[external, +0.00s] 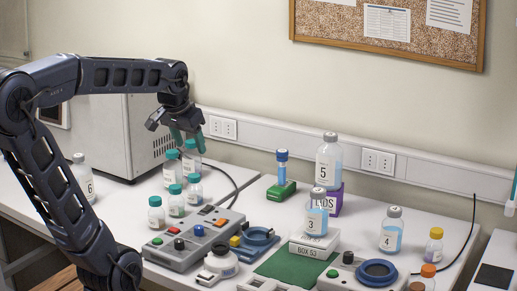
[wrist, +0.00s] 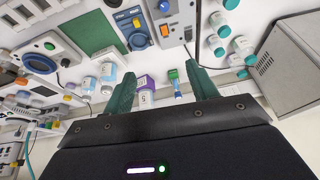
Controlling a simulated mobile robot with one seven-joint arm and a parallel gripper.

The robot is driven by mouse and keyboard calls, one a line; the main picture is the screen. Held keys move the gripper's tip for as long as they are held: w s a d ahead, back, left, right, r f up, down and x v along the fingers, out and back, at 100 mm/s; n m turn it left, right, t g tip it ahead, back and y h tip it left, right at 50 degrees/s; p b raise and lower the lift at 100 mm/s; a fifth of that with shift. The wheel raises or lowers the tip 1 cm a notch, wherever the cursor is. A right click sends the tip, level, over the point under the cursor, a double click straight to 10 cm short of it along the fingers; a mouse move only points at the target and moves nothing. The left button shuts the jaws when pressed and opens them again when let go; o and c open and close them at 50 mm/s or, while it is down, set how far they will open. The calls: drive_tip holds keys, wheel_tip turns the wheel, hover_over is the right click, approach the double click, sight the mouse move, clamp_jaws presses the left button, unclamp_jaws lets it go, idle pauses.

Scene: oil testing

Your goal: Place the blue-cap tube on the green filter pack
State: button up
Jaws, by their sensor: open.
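The blue-cap tube (external: 282,168) stands upright on the green filter pack (external: 281,191), toward the back of the bench. The tube (wrist: 178,92) and the green pack (wrist: 173,74) also show in the wrist view, in the gap between my fingers. My gripper (external: 188,138) is open and empty, up at the left above the teal-capped bottles, well apart from the tube. In the wrist view its two green fingers (wrist: 161,69) are spread wide. Nothing is held.
Several teal-capped bottles (external: 175,200) stand below my gripper. Bottle 5 (external: 329,165) stands on a purple box (external: 334,203) right of the tube. Bottle 3 (external: 316,217) stands on a white box (external: 314,244). A grey button panel (external: 195,238) and green mat (external: 290,268) lie in front.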

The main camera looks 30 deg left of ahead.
drive_tip(key=s+f, duration=0.4)
drive_tip(key=s, duration=0.5)
drive_tip(key=shift+s+a, duration=0.15)
drive_tip(key=shift+s, duration=0.15)
idle(0.7)
